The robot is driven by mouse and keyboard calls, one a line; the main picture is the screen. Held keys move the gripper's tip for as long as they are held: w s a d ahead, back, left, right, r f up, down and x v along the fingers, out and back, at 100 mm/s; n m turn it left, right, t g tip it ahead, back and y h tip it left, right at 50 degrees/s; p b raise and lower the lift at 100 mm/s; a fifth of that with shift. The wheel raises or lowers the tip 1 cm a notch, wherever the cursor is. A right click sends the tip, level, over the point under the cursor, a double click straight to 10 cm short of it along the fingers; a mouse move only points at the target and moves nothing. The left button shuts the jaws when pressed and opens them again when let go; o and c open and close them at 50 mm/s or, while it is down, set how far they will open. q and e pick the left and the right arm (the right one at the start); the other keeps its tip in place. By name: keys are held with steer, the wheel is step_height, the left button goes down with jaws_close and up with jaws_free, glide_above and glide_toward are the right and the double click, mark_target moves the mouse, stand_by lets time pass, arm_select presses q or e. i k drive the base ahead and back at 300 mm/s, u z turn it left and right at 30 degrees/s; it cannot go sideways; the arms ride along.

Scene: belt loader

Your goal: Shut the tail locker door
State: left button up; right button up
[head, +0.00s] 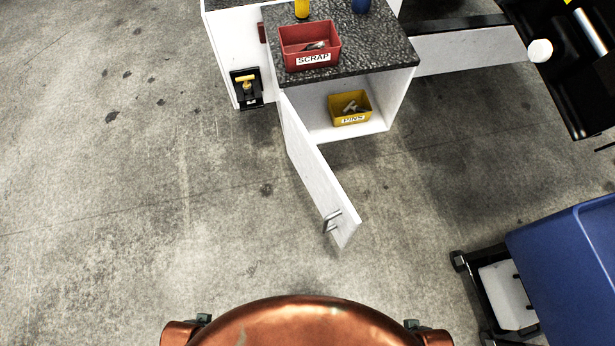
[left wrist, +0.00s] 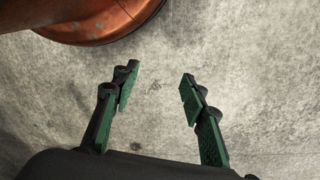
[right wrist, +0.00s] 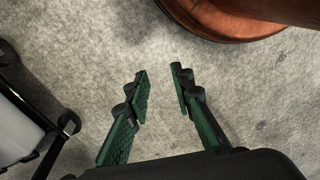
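The white tail locker door (head: 318,178) stands wide open in the head view, swung out toward me from the left side of the locker opening. A metal handle (head: 331,221) is on its left face near the free end. The white locker (head: 397,101) is under a dark speckled top, and its inside is exposed. My left gripper (left wrist: 158,84) is open and empty above bare floor in the left wrist view. My right gripper (right wrist: 160,80) is open and empty above the floor in the right wrist view. Neither gripper shows in the head view.
A yellow PINS bin (head: 350,120) sits inside the locker. A red SCRAP bin (head: 309,64) stands on the speckled countertop (head: 385,45). A blue cart (head: 570,260) is at the lower right, and its frame shows in the right wrist view (right wrist: 40,130). Floor left of the door is clear.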

mark_target(341, 218)
steer(key=z, duration=1.25)
steer(key=k, duration=1.05)
steer(key=u, duration=1.1)
